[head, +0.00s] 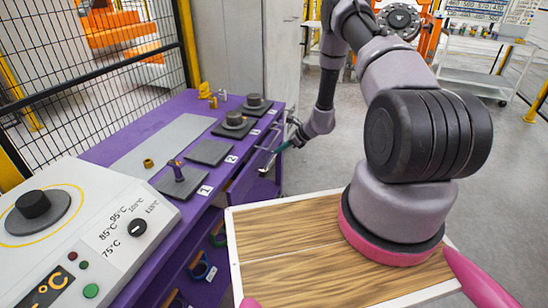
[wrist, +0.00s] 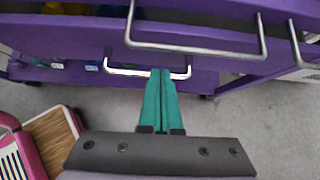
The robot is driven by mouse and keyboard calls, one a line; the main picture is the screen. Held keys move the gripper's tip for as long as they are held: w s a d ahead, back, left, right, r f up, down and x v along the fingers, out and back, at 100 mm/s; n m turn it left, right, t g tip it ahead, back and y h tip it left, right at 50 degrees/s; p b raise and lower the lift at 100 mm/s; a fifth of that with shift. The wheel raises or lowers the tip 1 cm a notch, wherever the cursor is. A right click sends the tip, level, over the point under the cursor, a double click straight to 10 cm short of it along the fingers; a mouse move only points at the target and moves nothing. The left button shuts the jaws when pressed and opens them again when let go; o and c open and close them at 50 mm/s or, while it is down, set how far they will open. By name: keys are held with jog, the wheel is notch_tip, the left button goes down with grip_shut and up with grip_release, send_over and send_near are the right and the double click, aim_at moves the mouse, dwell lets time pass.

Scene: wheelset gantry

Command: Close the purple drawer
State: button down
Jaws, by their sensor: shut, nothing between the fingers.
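The purple drawer (head: 243,181) is on the near side of the purple bench and appears to stand out from it, with a silver bar handle (head: 268,161) on its front. My gripper (head: 283,149) is at the bench's aisle side, close to this handle. Its teal fingers (wrist: 161,74) are together and empty. In the wrist view the fingertips overlap a smaller silver handle (wrist: 148,72) on a purple front; whether they touch it I cannot tell. A larger silver handle (wrist: 197,49) lies across the view above the fingers.
The bench top (head: 150,130) carries dark square plates with parts on them. A white control box (head: 90,235) stands at the left. My wood-topped tray (head: 290,245) is in front. Open floor (head: 310,165) lies right of the bench. Another handle (wrist: 299,45) shows at the wrist view's right.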

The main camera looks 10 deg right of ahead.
jog(key=s+d+r+y, duration=0.1)
jog(key=s+d, duration=0.2)
jog(key=s, duration=0.3)
jog(key=s+d+r, duration=0.2)
jog(key=s+d, duration=0.1)
jog(key=s, duration=0.3)
send_near(258, 167)
jog(key=shift+t, duration=0.3)
jog(key=f, duration=0.4)
jog(key=shift+s+a, duration=0.25)
jog(key=shift+s, duration=0.1)
jog(key=shift+a, duration=0.1)
jog(key=shift+w+a, duration=0.65)
jog(key=shift+a, duration=0.3)
jog(key=shift+w+a, duration=0.7)
jog(key=shift+a, duration=0.3)
jog(key=shift+d, duration=0.1)
